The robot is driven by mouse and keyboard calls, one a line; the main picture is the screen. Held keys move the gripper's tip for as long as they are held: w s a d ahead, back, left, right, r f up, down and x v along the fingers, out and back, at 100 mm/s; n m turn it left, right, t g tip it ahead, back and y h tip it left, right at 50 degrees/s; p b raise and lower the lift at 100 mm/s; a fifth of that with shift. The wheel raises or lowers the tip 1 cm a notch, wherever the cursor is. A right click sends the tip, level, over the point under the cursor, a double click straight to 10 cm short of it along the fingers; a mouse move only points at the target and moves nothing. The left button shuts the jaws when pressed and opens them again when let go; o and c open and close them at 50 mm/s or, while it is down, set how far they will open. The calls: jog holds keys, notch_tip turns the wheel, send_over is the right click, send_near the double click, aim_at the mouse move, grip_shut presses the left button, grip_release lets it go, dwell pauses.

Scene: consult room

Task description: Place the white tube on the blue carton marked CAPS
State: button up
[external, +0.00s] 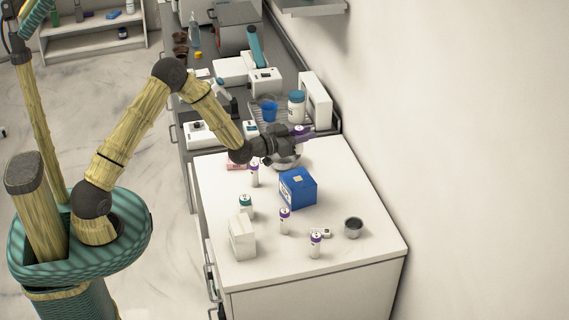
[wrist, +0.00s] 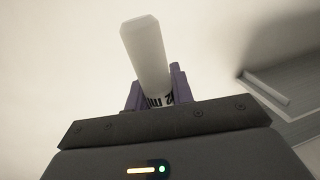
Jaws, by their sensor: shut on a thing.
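In the wrist view my gripper (wrist: 154,85) is shut on a white tube (wrist: 146,48). The tube sticks out beyond the purple fingers, with black lettering near the fingers. In the external view my gripper (external: 303,134) is over the far end of the white-topped cabinet, and the held tube is hard to make out there. The blue carton (external: 298,190) stands on the cabinet, nearer the camera than my gripper and apart from it. It has a pale label on one side, too small to read.
Purple-capped white tubes (external: 285,221) stand about the white cabinet top (external: 365,255). Also there are a teal-capped jar (external: 246,206), a white box (external: 242,238), a metal cup (external: 353,228) and a metal bowl (external: 288,161) below my gripper. The right side is mostly clear.

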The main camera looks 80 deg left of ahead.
jog(key=shift+f+p, duration=0.95)
jog(key=shift+f, duration=2)
notch_tip(320, 180, down, 3)
jog(key=shift+f+p, duration=0.15)
jog(key=shift+p, duration=0.5)
jog(key=shift+f, duration=0.45)
jog(key=shift+f, duration=0.2)
jog(key=o, duration=1)
jog(key=shift+r, duration=0.1)
jog(key=shift+c, duration=0.2)
